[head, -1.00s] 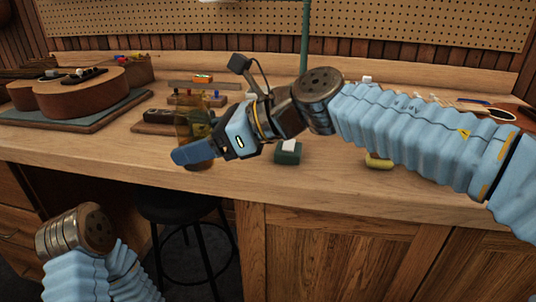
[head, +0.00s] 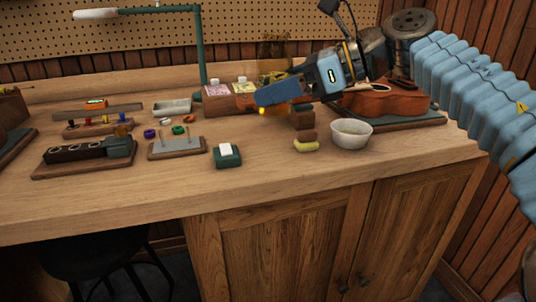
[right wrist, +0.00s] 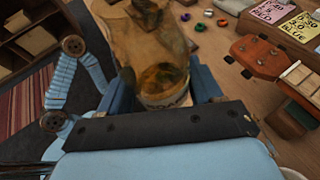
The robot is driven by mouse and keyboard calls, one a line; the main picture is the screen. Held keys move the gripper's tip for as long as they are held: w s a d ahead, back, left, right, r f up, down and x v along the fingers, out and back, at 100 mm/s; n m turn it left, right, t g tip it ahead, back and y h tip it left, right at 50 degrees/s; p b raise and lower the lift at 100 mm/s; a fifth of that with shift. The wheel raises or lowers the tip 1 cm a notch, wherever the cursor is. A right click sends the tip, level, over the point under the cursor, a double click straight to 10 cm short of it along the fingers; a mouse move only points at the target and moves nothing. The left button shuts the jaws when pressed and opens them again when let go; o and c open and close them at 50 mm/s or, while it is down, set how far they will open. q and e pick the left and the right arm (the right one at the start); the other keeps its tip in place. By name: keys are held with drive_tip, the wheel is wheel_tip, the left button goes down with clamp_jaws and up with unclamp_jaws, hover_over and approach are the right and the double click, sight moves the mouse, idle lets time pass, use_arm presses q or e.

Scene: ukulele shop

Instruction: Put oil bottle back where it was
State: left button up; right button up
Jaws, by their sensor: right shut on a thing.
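The oil bottle, an amber see-through bottle, is in my right gripper (head: 278,92). In the head view the bottle (head: 275,45) shows above the blue fingers against the pegboard and back wall, partly hidden by the gripper. In the right wrist view the bottle (right wrist: 162,80) sits between the two blue fingers, with a pale label band near them. My left gripper is not in view; only part of my left arm shows in the right wrist view.
The front bench strip is clear.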

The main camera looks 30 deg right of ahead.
drive_tip(key=s+d+r+m+t+h, duration=0.2)
drive_tip(key=s+d, duration=0.5)
drive_tip(key=w+a+f, duration=0.1)
drive_tip(key=w+f, duration=0.1)
drive_tip(key=w, duration=0.1)
drive_tip(key=w+a+f, duration=0.2)
drive_tip(key=w+f, duration=0.1)
drive_tip(key=w, duration=0.1)
drive_tip(key=w+a+f, duration=0.1)
drive_tip(key=w+f, duration=0.2)
drive_tip(key=w, duration=0.1)
drive_tip(key=shift+w+a+f, duration=0.1)
drive_tip(key=shift+a+f, duration=0.1)
drive_tip(key=shift+f, duration=0.05)
drive_tip(key=shift+w+a+f, duration=0.2)
drive_tip(key=shift+w+f, duration=0.2)
drive_tip(key=shift+f, duration=0.1)
drive_tip(key=shift+w+a+f+b, duration=0.1)
drive_tip(key=shift+w+f+b, duration=0.1)
drive_tip(key=shift+f, duration=0.75)
drive_tip(key=shift+w+f+b, duration=0.1)
drive_tip(key=shift+f+b, duration=0.1)
drive_tip(key=shift+f, duration=0.7)
drive_tip(key=shift+f, duration=0.2)
drive_tip(key=o, duration=1.2)
drive_tip(key=shift+r, duration=0.1)
